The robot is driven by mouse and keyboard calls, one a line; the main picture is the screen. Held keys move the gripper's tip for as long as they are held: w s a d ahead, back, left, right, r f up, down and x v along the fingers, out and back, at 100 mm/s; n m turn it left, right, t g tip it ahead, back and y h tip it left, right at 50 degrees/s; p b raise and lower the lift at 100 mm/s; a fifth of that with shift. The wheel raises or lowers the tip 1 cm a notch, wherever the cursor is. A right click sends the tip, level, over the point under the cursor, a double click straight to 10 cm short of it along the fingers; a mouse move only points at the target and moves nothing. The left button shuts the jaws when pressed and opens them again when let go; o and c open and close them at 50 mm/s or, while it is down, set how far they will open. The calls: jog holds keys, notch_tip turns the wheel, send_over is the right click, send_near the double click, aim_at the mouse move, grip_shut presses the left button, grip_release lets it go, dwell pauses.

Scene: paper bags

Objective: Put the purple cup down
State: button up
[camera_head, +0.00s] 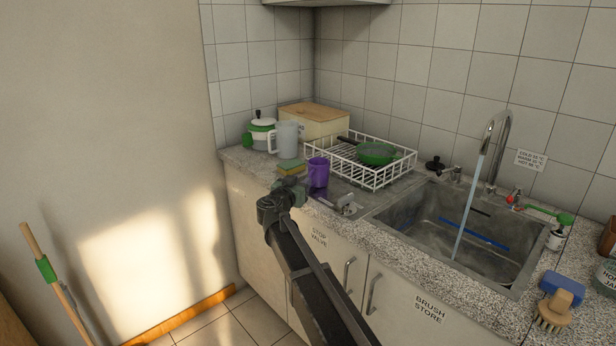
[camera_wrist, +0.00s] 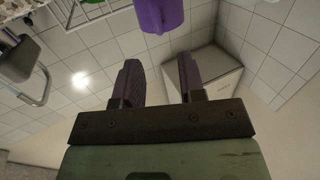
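The purple cup (camera_head: 318,172) appears upright on the counter's front left part, beside the white dish rack, in the head view. My gripper (camera_head: 297,186) is just left of it, near the counter's front edge. In the wrist view, my gripper's two dark fingers (camera_wrist: 158,62) are spread with an empty gap between them. The purple cup (camera_wrist: 158,14) shows at the top of that view, beyond the fingertips and cut off by the frame edge. I see no finger on it.
A yellow-green sponge (camera_head: 290,168) and a translucent jug (camera_head: 287,139) stand behind my gripper. The white rack (camera_head: 372,180) holds a green pan (camera_head: 376,153). Water runs from the tap (camera_head: 494,135) into the sink (camera_head: 430,235). A metal piece (camera_head: 347,206) lies right of the cup.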

jog(key=v, duration=0.4)
jog(key=shift+s+a, duration=0.15)
jog(key=shift+s, duration=0.1)
jog(key=s+d+f+n+g+y, duration=0.1)
jog(key=s+d+f+n+g, duration=0.1)
jog(key=s+d+f+g, duration=0.55)
jog(key=s+d+f+n+g+y, duration=0.2)
jog(key=s+d+f+g, duration=0.15)
jog(key=s+d, duration=0.7)
jog(key=s+d+f+n+g+y, duration=0.15)
jog(key=s+d+f+g, duration=0.4)
jog(key=s, duration=0.65)
jog(key=s+d+m+y, duration=0.1)
jog(key=s+d+y, duration=0.1)
jog(key=s+d, duration=0.35)
notch_tip(320, 180, up, 12)
jog(key=p, duration=1.2)
jog(key=shift+w+d, duration=0.25)
jog(key=shift+d, duration=0.05)
